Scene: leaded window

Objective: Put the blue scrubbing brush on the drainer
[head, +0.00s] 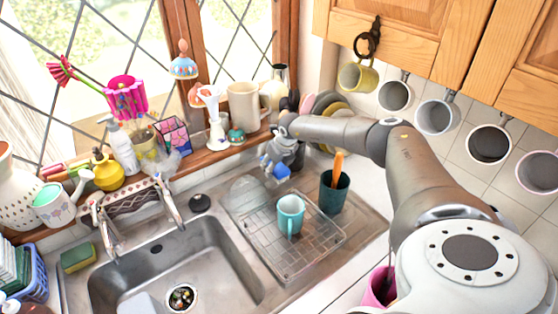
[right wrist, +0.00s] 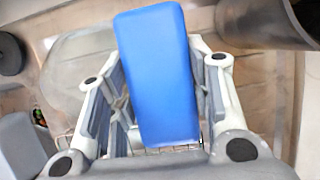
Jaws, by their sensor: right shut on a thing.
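My right gripper (head: 282,160) reaches in from the right and is shut on the blue scrubbing brush (head: 276,170). It holds the brush above the back of the drainer (head: 273,255), a wire rack beside the sink. In the right wrist view the blue block of the brush (right wrist: 158,75) stands between the two grey fingers and points away from the palm. A teal mug (head: 291,214) stands on the drainer. A clear glass dish (head: 249,193) sits at its back left. The underside of the brush is hidden. My left gripper is not in view.
A dark green pot (head: 334,192) with an orange-handled utensil stands at the drainer's right. Plates (head: 325,108) stand behind my gripper. The sink (head: 180,260) and tap (head: 172,205) lie left. Mugs (head: 437,116) hang at right. The drainer's front part looks bare.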

